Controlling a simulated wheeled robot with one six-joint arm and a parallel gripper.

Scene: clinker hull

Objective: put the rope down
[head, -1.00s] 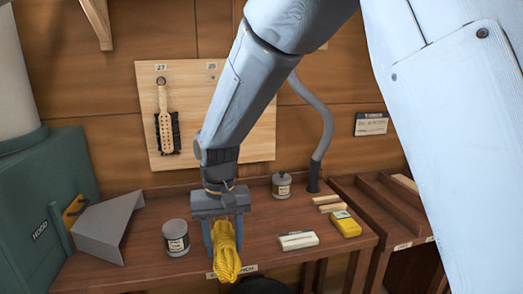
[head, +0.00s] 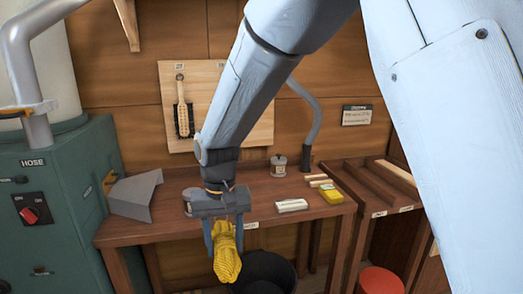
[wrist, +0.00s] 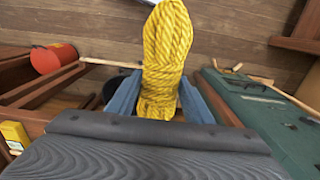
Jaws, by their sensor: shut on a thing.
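The yellow coiled rope (head: 225,252) hangs from my gripper (head: 224,226) in the head view, in front of the wooden workbench (head: 275,222). My gripper is shut on the rope. In the wrist view the rope (wrist: 166,50) sits between the two blue fingers of my gripper (wrist: 159,100) and stretches out past their tips. The rope looks clear of the bench in the head view. A black round container (head: 265,272) stands low in front of the bench, behind and to the right of the rope.
A green cabinet (head: 60,190) marked HOSE, with a red switch, stands at left. The bench holds a grey bent metal piece (head: 135,193), a lidded can (head: 278,165), a white block (head: 291,205) and a yellow box (head: 331,194). A red round-topped object (head: 380,281) is at lower right.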

